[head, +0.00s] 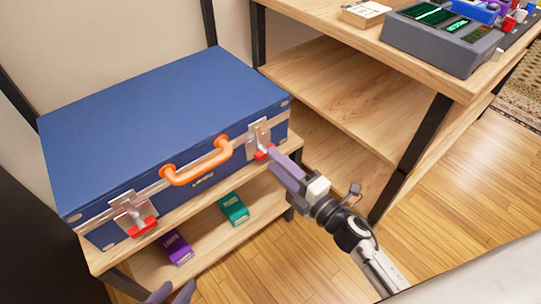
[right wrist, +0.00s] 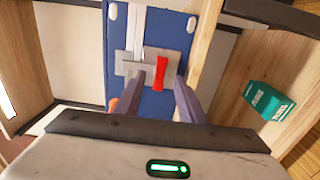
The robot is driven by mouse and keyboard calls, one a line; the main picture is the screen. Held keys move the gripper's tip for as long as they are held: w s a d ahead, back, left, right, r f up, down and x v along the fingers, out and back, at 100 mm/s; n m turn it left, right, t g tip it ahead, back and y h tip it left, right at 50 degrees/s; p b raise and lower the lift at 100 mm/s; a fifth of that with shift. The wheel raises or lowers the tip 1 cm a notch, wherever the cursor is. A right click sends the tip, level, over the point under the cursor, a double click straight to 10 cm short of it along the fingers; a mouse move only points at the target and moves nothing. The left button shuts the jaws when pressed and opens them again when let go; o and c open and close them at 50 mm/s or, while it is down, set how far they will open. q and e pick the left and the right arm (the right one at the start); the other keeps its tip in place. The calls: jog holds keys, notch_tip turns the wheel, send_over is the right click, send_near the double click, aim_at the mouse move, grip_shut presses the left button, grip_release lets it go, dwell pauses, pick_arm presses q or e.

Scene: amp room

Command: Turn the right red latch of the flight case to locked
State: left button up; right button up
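The blue flight case (head: 160,110) lies closed on a wooden shelf, with an orange handle (head: 197,163) on its front. Its right red latch (head: 263,153) sits on a metal plate; the right wrist view shows this latch (right wrist: 161,72) too. The left red latch (head: 142,227) is at the case's other front end. My right gripper (head: 274,160) is at the right latch. In the right wrist view its two fingers (right wrist: 168,78) are apart, with the latch between their tips; contact is hard to tell. My left gripper (head: 170,293) shows only its spread, empty fingertips at the bottom edge.
A purple box (head: 177,247) and a green box (head: 233,208) stand on the lower shelf (head: 205,235). A wooden desk (head: 330,40) with a grey device (head: 440,38) is at the right. Its dark legs stand beside my right arm. Bare floor lies in front.

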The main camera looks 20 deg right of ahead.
jog(key=v, duration=0.7)
jog(key=shift+p, duration=0.3)
